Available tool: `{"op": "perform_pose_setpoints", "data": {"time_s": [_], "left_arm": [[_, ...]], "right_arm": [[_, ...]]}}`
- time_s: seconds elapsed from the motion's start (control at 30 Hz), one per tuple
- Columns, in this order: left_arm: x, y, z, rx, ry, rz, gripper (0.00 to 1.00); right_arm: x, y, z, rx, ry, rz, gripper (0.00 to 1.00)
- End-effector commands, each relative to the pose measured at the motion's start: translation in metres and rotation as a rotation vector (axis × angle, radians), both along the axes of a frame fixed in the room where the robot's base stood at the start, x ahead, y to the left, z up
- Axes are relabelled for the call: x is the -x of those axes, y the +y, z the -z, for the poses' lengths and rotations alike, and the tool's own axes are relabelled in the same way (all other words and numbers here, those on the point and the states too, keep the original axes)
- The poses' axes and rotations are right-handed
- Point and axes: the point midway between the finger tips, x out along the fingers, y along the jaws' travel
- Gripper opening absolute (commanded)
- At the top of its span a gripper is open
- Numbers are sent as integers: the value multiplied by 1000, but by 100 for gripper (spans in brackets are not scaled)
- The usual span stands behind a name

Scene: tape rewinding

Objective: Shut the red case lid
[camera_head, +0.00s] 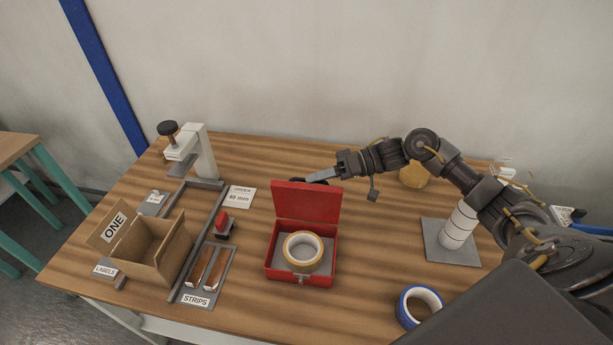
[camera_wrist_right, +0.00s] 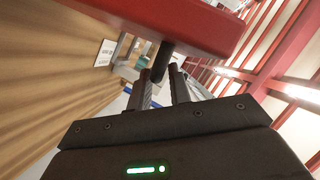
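The red case (camera_head: 300,277) stands on the table with its lid (camera_head: 306,203) raised, roughly upright at the back. A tan tape roll (camera_head: 302,252) lies inside on a grey lining. My right gripper (camera_head: 306,180) reaches in from the right and is just behind the lid's top edge; its fingers look parted and empty. In the right wrist view, the parted fingers (camera_wrist_right: 163,85) are below a large red panel, the lid (camera_wrist_right: 170,18). Whether they touch the lid I cannot tell. My left gripper is out of view.
An open cardboard box (camera_head: 150,247), a strips tray (camera_head: 207,272) and a red stamp (camera_head: 223,224) are left of the case. A blue tape roll (camera_head: 412,318) is front right. A white roll stands on a grey plate (camera_head: 440,250). Table in front of the case is clear.

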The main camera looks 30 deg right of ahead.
Motion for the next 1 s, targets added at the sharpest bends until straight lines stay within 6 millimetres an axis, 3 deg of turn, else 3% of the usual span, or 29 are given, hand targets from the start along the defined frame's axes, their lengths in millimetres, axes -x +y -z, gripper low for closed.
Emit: {"op": "perform_pose_setpoints", "data": {"time_s": [0.2, 0.53, 0.7, 1.0], "left_arm": [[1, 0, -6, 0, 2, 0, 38], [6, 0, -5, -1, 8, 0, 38], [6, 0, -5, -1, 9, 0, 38], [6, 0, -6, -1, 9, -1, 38]], "right_arm": [[-7, 21, 5, -1, -1, 0, 20], [-8, 25, 7, 0, -1, 0, 20], [-8, 25, 7, 0, -1, 0, 0], [-8, 25, 7, 1, -1, -1, 0]]}}
